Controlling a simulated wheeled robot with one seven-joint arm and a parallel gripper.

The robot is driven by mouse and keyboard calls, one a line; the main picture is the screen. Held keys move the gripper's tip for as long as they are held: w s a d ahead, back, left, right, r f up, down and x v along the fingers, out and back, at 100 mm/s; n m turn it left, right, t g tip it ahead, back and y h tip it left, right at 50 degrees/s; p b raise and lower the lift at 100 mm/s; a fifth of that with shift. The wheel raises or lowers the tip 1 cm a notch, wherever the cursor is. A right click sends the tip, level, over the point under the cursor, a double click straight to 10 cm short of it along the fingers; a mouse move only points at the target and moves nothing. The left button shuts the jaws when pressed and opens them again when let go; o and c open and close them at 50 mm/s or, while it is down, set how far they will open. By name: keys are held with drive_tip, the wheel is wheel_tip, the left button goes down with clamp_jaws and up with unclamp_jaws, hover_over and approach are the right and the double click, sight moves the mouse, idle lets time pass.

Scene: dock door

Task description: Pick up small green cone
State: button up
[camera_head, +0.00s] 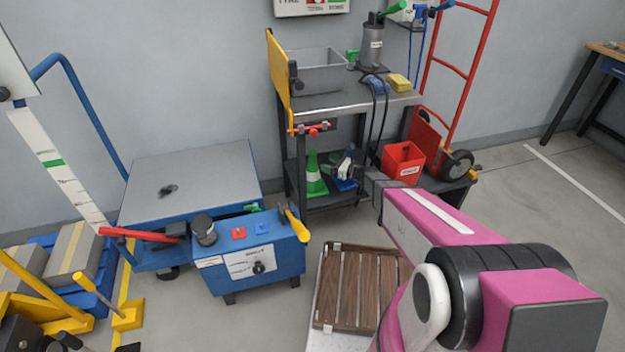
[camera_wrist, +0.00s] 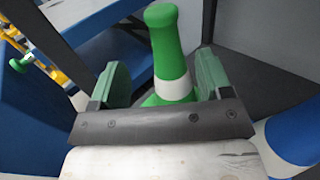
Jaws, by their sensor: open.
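The small green cone (camera_head: 315,176) with a white band stands upright on the lower shelf (camera_head: 325,201) of the metal cart. In the wrist view the cone (camera_wrist: 165,45) rises between the two green-padded fingers of my gripper (camera_wrist: 160,80). The fingers are open, one on each side of it, with a visible gap at least on the left; contact on the right I cannot tell.
A blue object with a white band (camera_wrist: 290,135) is close at the right in the wrist view. A red bucket (camera_head: 402,163) stands right of my gripper. The cart's top shelf (camera_head: 340,98) is above, and a blue lift table (camera_head: 190,180) is at left.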

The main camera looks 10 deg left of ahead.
sight(312, 156)
drive_tip(key=x, duration=0.8)
drive_tip(key=shift+w+a, duration=0.2)
drive_tip(key=shift+w, duration=0.2)
clamp_jaws()
